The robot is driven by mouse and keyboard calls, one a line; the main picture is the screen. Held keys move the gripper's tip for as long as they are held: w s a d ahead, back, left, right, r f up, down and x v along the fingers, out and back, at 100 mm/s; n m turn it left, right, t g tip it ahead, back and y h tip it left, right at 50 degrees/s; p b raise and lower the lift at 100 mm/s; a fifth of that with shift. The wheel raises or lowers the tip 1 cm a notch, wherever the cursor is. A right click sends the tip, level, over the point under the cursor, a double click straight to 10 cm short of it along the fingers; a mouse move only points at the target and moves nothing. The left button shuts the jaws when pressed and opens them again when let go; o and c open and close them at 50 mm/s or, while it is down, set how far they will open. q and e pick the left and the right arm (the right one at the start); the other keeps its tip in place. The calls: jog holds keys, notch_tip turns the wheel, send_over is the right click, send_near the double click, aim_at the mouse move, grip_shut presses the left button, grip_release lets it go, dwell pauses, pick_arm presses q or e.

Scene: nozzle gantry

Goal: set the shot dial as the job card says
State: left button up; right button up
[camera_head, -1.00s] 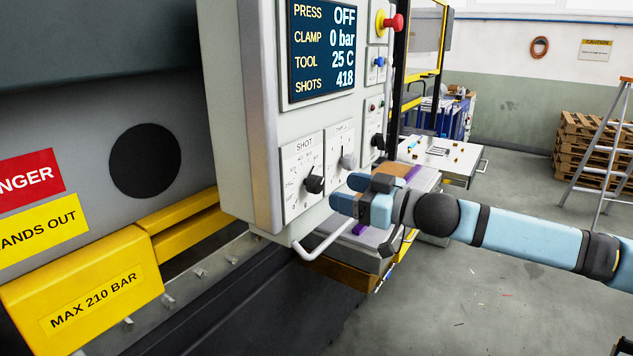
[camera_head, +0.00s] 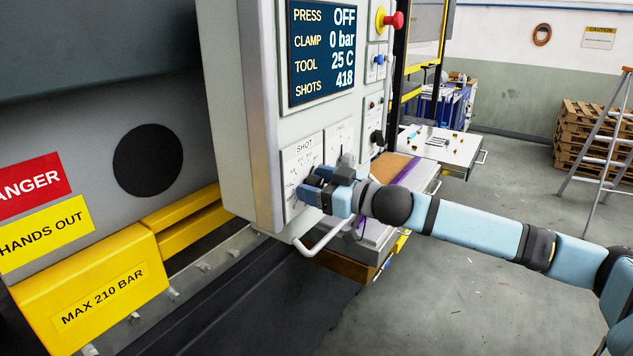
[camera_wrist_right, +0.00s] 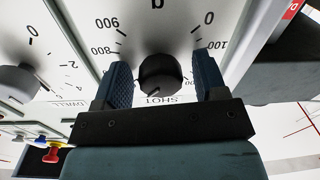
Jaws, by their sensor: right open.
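The shot dial plate (camera_head: 290,162) is on the grey control panel, with its black knob hidden behind my right gripper (camera_head: 313,187) in the head view. In the right wrist view the black shot knob (camera_wrist_right: 160,75) sits between the two open fingers of my right gripper (camera_wrist_right: 163,80), with a gap on each side. The scale there appears upside down, with 0, 100, 800 and 900 readable. A small pale mark shows on the knob, but I cannot tell its exact setting. No job card is readable. My left gripper is not in view.
The dwell dial's grey knob (camera_wrist_right: 18,82) is close beside the shot dial. A display (camera_head: 322,50) reads press OFF, clamp 0 bar, shots 418. A red emergency button (camera_head: 393,20) is higher up. A pale bent handle (camera_head: 322,238) juts out below the panel.

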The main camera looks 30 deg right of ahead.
jog(key=c, duration=0.9)
jog(key=shift+n, duration=0.3)
